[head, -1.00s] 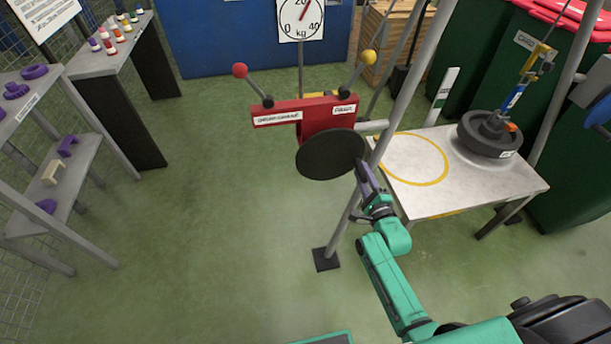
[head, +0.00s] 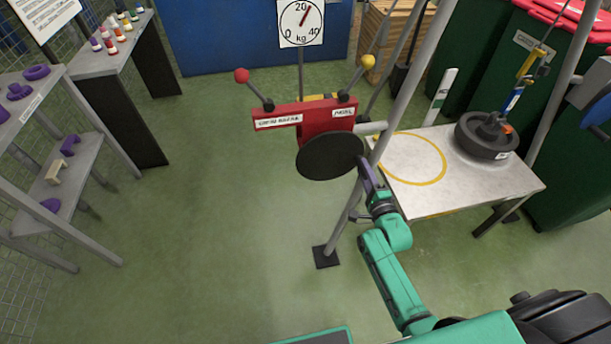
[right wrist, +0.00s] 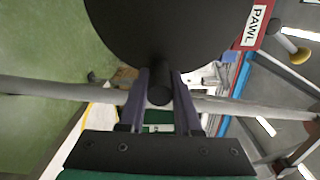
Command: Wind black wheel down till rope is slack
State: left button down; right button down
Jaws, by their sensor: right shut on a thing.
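The black wheel (head: 330,156) is a flat disc on the front of a red winch housing (head: 322,120). My right gripper (head: 367,178) is at the wheel's right edge. In the right wrist view the wheel (right wrist: 165,35) fills the top, and my right gripper (right wrist: 160,92) is shut on its short black handle (right wrist: 159,86). A dark round weight (head: 484,142) rests on a pale table (head: 475,180), under a yellow and blue hook (head: 520,85). Whether the rope above is taut or slack I cannot tell. My left gripper is out of view.
A lever with a red ball (head: 241,75) and one with a yellow ball (head: 368,61) rise from the winch. A grey post (head: 405,80) stands right beside the wheel. A kg dial (head: 301,21) stands behind. The green floor at left is open.

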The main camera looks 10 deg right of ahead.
aim_at(359, 144)
jog(key=shift+w+d+r+n+p, duration=0.15)
jog(key=shift+r+n+p, duration=0.65)
jog(key=shift+r, duration=0.4)
jog(key=shift+r+n+p, duration=0.5)
jog(key=shift+r+n, duration=0.05)
jog(key=shift+n, duration=0.15)
jog(key=shift+a+r+n+p, duration=0.2)
jog(key=shift+r+n+p, duration=0.15)
jog(key=shift+n, duration=0.25)
jog(key=shift+a+r+n+p, duration=0.25)
jog(key=shift+r+n+p, duration=0.55)
jog(key=shift+n+p, duration=0.15)
jog(key=shift+a+n, duration=0.1)
jog(key=shift+n, duration=0.15)
